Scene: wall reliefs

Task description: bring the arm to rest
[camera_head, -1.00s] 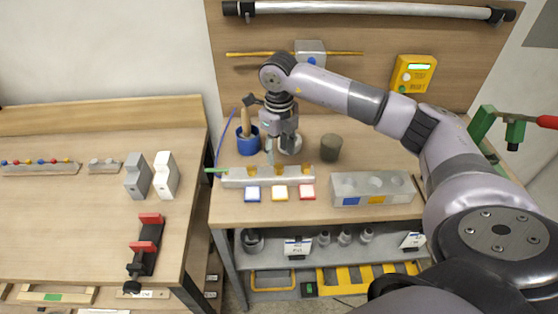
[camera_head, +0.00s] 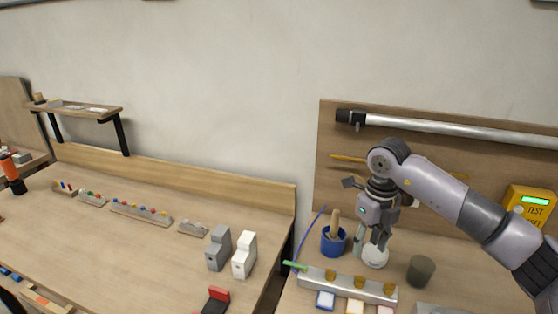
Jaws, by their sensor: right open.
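My right arm comes in from the right and bends down at the wrist over the right-hand bench. My right gripper (camera_head: 372,243) points down with its fingers apart, and I see nothing between them. It is just above or in front of a round white object (camera_head: 375,257), and I cannot tell whether they touch. A blue cup (camera_head: 333,242) with a wooden handle in it stands just left of the gripper. My left gripper is not in view.
A grey rail block (camera_head: 347,284) with brass pieces lies in front of the gripper. A dark cup (camera_head: 420,270) stands to its right. The left bench (camera_head: 130,245) holds grey and white blocks.

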